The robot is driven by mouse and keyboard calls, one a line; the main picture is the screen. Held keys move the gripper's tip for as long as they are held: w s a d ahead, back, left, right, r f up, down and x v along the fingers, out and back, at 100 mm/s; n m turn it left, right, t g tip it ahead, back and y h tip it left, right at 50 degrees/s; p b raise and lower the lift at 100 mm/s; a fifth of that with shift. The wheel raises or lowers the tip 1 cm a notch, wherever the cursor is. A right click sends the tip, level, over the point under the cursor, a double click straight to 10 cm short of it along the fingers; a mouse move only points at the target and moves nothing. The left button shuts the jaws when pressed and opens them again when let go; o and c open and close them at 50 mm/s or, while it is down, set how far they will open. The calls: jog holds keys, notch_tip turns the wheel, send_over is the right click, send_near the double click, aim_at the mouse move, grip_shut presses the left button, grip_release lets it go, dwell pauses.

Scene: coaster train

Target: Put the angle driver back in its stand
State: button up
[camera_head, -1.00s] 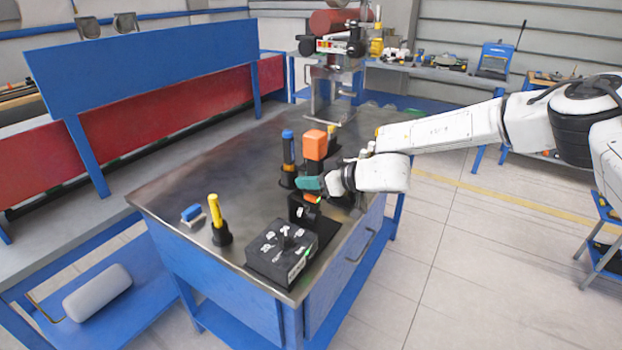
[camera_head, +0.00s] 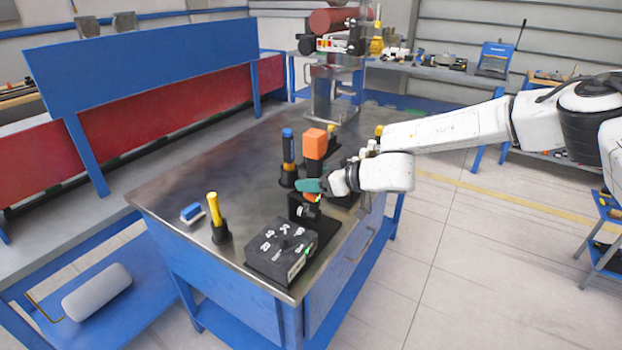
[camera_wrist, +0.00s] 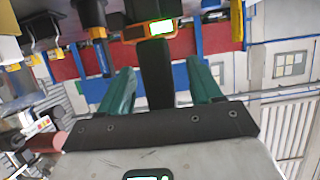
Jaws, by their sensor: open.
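The angle driver appears to be the upright tool with an orange block (camera_head: 314,145) on top, a black handle (camera_wrist: 156,75) and an orange, green-lit display section (camera_wrist: 160,28) at its lower part. That lower part meets a black stand (camera_head: 302,210) on the bench; how fully it sits in it cannot be told. My gripper (camera_head: 324,186) is at handle height, below the orange block. In the wrist view my gripper (camera_wrist: 154,90) has its two teal fingers apart, one on each side of the handle, with gaps visible. The palm hides the handle's near end.
The steel-topped bench (camera_head: 180,195) also carries a blue-topped tool (camera_head: 288,150) in a black holder, a yellow-handled tool (camera_head: 214,210), a blue-and-white block (camera_head: 191,212) and a black control box (camera_head: 282,250).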

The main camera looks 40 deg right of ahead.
jog(key=b+v, duration=0.1)
jog(key=v, duration=0.9)
